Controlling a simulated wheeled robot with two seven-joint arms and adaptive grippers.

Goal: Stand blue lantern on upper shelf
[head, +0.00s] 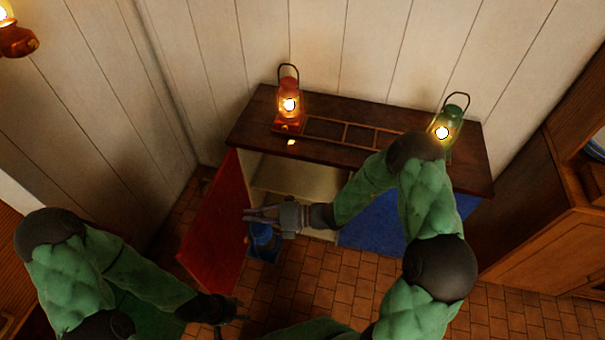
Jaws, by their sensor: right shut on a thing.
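The blue lantern (262,240) hangs upright under my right gripper (250,213), in front of the open left half of the cabinet. The gripper reaches in from the right and is shut on it; its fingers hide the lantern's top. The pale shelf (285,178) inside the cabinet shows behind the gripper, partly hidden by my arm. My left gripper (240,311) is low in the view, apart from the lantern; it is dark and small, so its opening is unclear.
The red door (215,222) stands open on the left; the blue door (372,220) covers the right half. A lit red lantern (288,104), a ladder-like wooden rack (352,133) and a lit green lantern (449,120) are on the cabinet top (262,105). Tiled floor (310,285) lies in front.

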